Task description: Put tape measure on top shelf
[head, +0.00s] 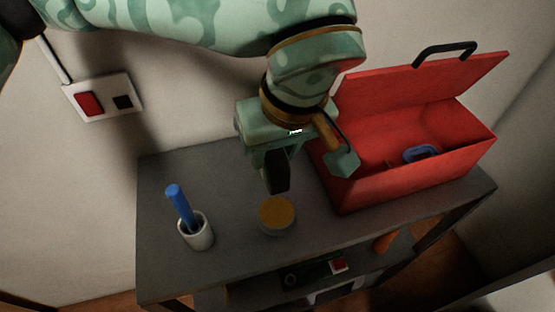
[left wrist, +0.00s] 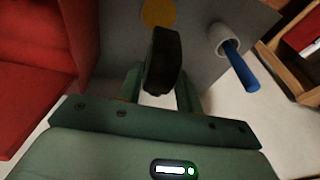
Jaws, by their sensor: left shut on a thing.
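My left gripper (head: 274,163) is shut on a dark, rounded block that looks like the tape measure (head: 278,178). It holds it above the grey top shelf (head: 160,225), just behind a round tin with a yellow top. In the left wrist view the tape measure (left wrist: 163,62) stands on edge between the two green fingers. From these views I cannot tell whether it touches the shelf. My right gripper is not in view.
The yellow-topped tin (head: 277,216) and a white cup (head: 197,232) with a blue-handled tool (head: 181,207) stand near the front. An open red toolbox (head: 410,165) fills the right side. Several things lie on a lower shelf. The back left of the top is clear.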

